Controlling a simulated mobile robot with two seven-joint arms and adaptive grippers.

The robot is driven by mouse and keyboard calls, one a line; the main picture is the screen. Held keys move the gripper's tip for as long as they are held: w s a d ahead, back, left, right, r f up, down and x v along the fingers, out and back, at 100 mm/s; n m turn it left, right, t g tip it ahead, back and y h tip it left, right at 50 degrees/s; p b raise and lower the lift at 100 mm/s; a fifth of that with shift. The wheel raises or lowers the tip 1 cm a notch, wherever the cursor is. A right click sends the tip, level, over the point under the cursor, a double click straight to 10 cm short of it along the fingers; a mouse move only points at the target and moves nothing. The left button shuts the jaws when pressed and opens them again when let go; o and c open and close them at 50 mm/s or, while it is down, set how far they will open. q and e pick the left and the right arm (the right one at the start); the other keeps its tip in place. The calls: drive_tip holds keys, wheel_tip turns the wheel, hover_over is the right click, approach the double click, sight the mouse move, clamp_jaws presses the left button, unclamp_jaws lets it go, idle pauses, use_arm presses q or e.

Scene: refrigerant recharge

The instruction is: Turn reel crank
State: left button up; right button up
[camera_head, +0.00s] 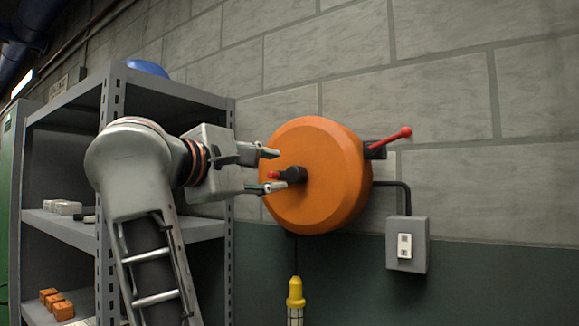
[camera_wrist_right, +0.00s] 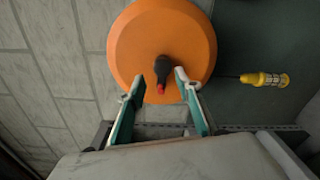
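The orange reel (camera_head: 318,180) is mounted on the block wall; its face also fills the upper middle of the right wrist view (camera_wrist_right: 185,35). The reel crank (camera_head: 292,175) is a short dark piece at the middle of the face, with a red knob (camera_head: 273,175). My right gripper (camera_head: 272,170) is open in front of the reel, its two fingers above and below the knob. In the right wrist view the crank (camera_wrist_right: 162,67) and red knob (camera_wrist_right: 161,88) lie between the open fingertips (camera_wrist_right: 160,80). I cannot tell whether either finger touches them. My left gripper is not in view.
A red-handled lever (camera_head: 390,142) sticks out behind the reel at right. A grey switch box (camera_head: 407,245) is on the wall below it. A yellow lamp (camera_head: 296,292) hangs under the reel. Grey metal shelving (camera_head: 108,110) stands close at left, near my right arm.

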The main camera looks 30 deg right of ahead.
sight(292, 174)
drive_tip(key=w+d+n+p, duration=0.1)
drive_tip(key=d+n, duration=0.1)
drive_tip(key=n, duration=0.2)
drive_tip(key=w+d+n+p, duration=0.1)
drive_tip(key=d+n, duration=0.1)
drive_tip(key=n, duration=0.2)
drive_tip(key=w+d+n+p, duration=0.1)
drive_tip(key=d+n, duration=0.1)
drive_tip(key=n, duration=0.3)
drive_tip(key=shift+w+d+f, duration=0.2)
drive_tip(key=shift+d+f, duration=0.05)
drive_tip(key=shift+d, duration=0.05)
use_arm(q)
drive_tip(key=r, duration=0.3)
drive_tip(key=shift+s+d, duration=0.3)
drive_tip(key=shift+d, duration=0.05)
use_arm(e)
drive_tip(key=c, duration=0.8)
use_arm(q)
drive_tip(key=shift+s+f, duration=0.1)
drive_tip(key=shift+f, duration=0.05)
use_arm(e)
drive_tip(key=shift+c, duration=0.2)
